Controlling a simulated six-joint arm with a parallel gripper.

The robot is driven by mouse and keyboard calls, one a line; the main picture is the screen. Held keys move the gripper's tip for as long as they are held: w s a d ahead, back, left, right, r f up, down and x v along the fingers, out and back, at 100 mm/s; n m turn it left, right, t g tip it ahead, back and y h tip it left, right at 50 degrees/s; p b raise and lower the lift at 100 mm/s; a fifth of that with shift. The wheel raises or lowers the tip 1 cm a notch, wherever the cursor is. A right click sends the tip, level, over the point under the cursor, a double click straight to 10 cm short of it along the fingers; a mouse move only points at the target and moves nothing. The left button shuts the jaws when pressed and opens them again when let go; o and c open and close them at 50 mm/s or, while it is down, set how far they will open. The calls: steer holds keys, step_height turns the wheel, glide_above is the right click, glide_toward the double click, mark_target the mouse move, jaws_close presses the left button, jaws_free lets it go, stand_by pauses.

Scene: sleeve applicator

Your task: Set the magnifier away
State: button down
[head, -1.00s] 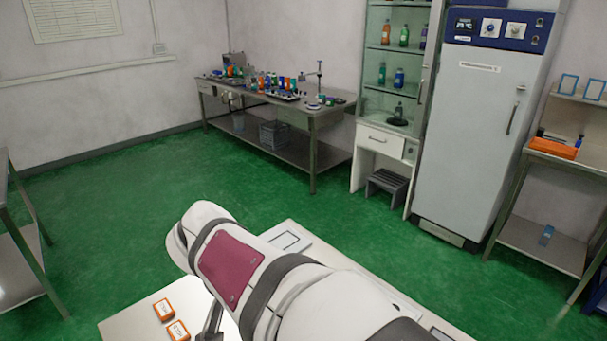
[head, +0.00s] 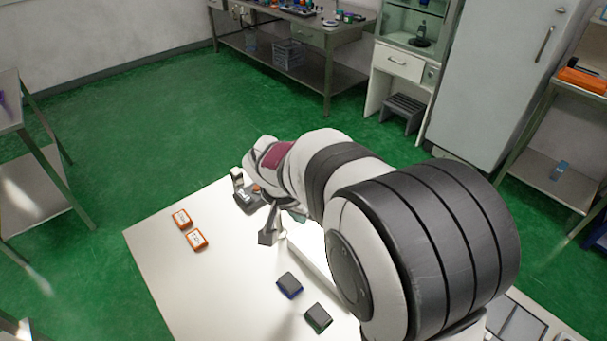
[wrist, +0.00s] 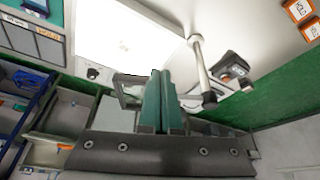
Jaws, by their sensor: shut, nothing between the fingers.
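My gripper (wrist: 161,102) shows in the wrist view with its two teal fingers pressed together and nothing between them. I cannot pick out the magnifier for certain in either view. A pale post (wrist: 201,62) with a dark tip stands beside the fingers in the wrist view, apart from them. A grey angled piece (head: 268,224) shows by my arm in the head view; I cannot tell what it belongs to.
The white table (head: 165,265) holds two orange boxes (head: 196,240), a blue-edged block (head: 289,285), a green-edged block (head: 318,317) and a dark labelled device (wrist: 232,68). A bright white panel (wrist: 122,38) lies near the post. Open floor (head: 130,150) lies beyond the table's left edge.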

steer(key=shift+d, duration=0.1)
stand_by(0.3)
steer(key=shift+w+d+n, duration=0.2)
steer(key=shift+n, duration=0.2)
steer(key=shift+w+d, duration=0.1)
steer(key=shift+d, duration=0.1)
steer(key=shift+w+d+n+y, duration=0.6)
steer(key=shift+w+d+n, duration=0.15)
steer(key=shift+n, duration=0.45)
steer(key=w+d+n+y, duration=0.1)
steer(key=w+n, duration=0.1)
steer(key=w+d+n, duration=0.1)
steer(key=w+n, duration=0.1)
steer(key=shift+d+y, duration=0.15)
steer(key=shift+y, duration=0.25)
steer(key=w+a+n+g+y, duration=0.1)
steer(key=w+n+g+y, duration=0.1)
steer(key=w+n, duration=0.6)
steer(key=shift+w+n, duration=0.4)
steer(key=shift+w, duration=0.15)
steer(key=shift+a, duration=0.1)
